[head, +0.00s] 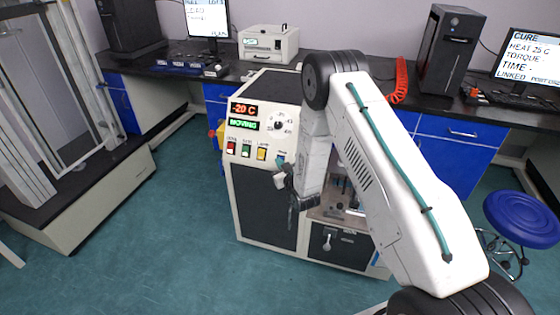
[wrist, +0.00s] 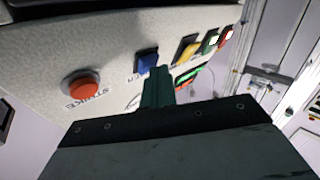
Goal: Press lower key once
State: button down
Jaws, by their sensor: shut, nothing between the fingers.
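The rheometer's front panel carries a row of rocker keys: red (head: 231,147), green (head: 246,151), yellow (head: 262,154) and a partly hidden blue key (head: 281,159). I cannot read for certain which one is the lower key. In the wrist view the blue key (wrist: 147,62) is nearest my gripper (wrist: 158,85), with the yellow key (wrist: 187,48) beyond it. My gripper is shut and empty, its narrow tip close beside the blue key; I cannot tell whether they touch. The panel displays (head: 243,117) read "-20 C" and "MOVING".
A round orange-red button (wrist: 82,87) sits on the panel left of the blue key in the wrist view. A dial (head: 278,125) is above the keys. A bench (head: 185,70) with computers stands behind; a blue stool (head: 521,215) is at right.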

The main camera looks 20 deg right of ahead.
jog(key=shift+s+a+r, duration=0.3)
jog(key=shift+s+a, duration=0.05)
jog(key=shift+s, duration=0.1)
jog(key=s+a+r, duration=0.2)
jog(key=s, duration=0.1)
jog(key=shift+s+a+r, duration=0.1)
jog(key=shift+s+a, duration=0.2)
dwell(0.9)
